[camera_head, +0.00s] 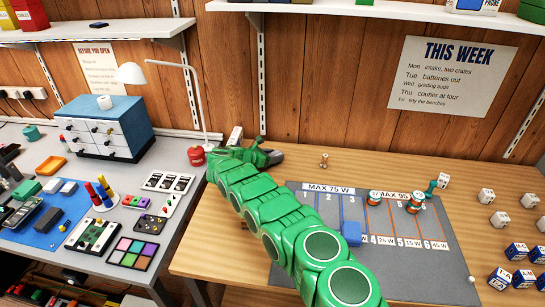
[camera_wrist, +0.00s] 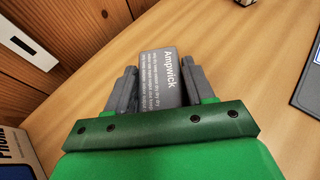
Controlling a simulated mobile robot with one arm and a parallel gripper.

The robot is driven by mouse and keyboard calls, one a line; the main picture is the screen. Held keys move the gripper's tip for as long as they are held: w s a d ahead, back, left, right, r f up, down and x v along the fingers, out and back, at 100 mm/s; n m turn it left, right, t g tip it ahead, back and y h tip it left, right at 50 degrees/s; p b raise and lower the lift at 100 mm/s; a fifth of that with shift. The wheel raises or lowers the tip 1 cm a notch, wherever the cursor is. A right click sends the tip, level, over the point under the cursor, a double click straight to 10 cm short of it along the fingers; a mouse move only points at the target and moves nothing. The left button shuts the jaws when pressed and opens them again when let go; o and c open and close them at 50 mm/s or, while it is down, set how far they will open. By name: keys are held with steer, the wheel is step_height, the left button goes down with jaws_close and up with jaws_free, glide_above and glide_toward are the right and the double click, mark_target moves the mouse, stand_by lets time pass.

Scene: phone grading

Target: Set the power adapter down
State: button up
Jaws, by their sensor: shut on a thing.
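The power adapter (camera_wrist: 165,65) is a grey block with "Ampwick" and small print on its face, seen in the wrist view. My gripper (camera_wrist: 162,82) is shut on it, one dark finger on each side. The wooden bench top (camera_wrist: 235,45) lies behind it; I cannot tell whether the adapter touches the wood. In the head view my gripper (camera_head: 266,156) is low over the bench's far left part, near the wall, left of the grey mat (camera_head: 300,210). The adapter is hard to make out there.
The mat has numbered spaces under "MAX 75 W" and "MAX 95 W". A blue block (camera_head: 351,232) and two orange-banded pieces (camera_head: 416,201) stand on it. A small brass-coloured piece (camera_head: 324,160) stands behind the mat. White cubes (camera_head: 487,196) and blue-and-white boxes (camera_head: 516,250) fill the right side.

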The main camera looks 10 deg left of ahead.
steer(key=shift+f, duration=0.1)
steer(key=o, duration=1.1)
steer(key=shift+s+a+r, duration=0.3)
steer(key=shift+a, duration=0.05)
steer(key=v, duration=0.3)
steer(key=shift+s+a+r, duration=0.2)
steer(key=shift+r, duration=0.05)
step_height(320, 180, up, 6)
steer(key=shift+s+a+f, duration=0.1)
steer(key=shift+s+f, duration=0.05)
steer(key=shift+f, duration=0.1)
steer(key=shift+r, duration=0.7)
